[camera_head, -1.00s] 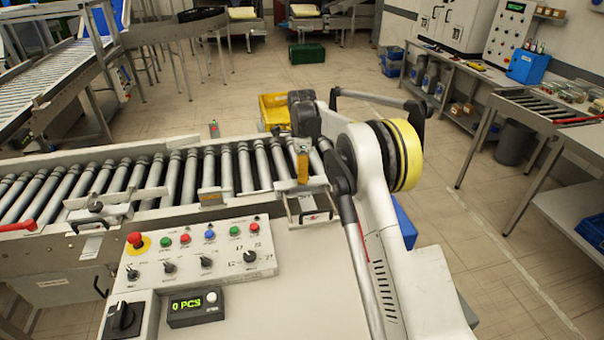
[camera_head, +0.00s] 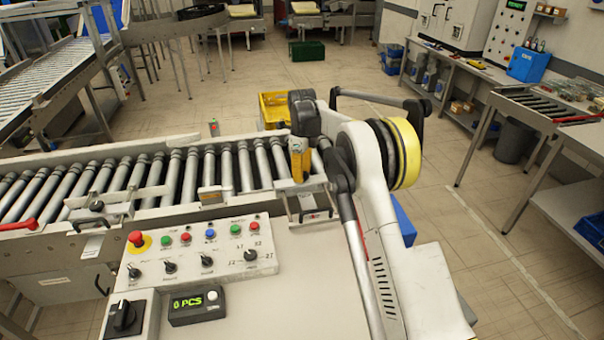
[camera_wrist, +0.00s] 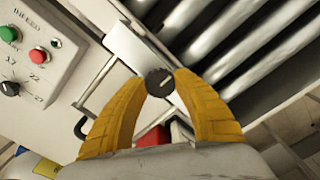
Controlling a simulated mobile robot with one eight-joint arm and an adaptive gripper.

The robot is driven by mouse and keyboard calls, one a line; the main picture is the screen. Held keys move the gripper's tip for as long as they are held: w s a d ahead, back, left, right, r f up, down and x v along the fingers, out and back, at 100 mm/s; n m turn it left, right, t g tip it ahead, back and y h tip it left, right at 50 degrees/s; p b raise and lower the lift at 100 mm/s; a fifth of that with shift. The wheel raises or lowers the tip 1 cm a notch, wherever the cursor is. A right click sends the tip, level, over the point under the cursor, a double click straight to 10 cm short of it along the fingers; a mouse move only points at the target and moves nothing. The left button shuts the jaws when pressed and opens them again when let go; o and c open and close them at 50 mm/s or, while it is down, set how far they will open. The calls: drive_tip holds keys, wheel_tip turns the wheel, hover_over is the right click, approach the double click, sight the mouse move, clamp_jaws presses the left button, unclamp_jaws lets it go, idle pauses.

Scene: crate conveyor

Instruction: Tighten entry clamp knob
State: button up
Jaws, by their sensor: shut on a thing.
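The entry clamp knob (camera_wrist: 160,83) is a small black ribbed knob with a pale line on top, between my finger tips in the wrist view. My gripper (camera_wrist: 161,77) has two yellow fingers shut on this knob, one on each side. In the head view my gripper (camera_head: 299,176) points down at the right end of the roller conveyor (camera_head: 190,170), and hides the knob there. The clamp's pale metal plate (camera_wrist: 138,50) lies beside the knob.
A control panel (camera_head: 200,255) with coloured buttons and black dials stands in front of the conveyor. A counter reading 0 PCS (camera_head: 197,304) sits below it. Another clamp with a dark knob (camera_head: 95,204) is at the left. A yellow crate (camera_head: 273,110) is behind.

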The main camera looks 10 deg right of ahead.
drive_tip(key=o, duration=1.2)
wheel_tip(320, 180, up, 12)
drive_tip(key=shift+r, duration=0.1)
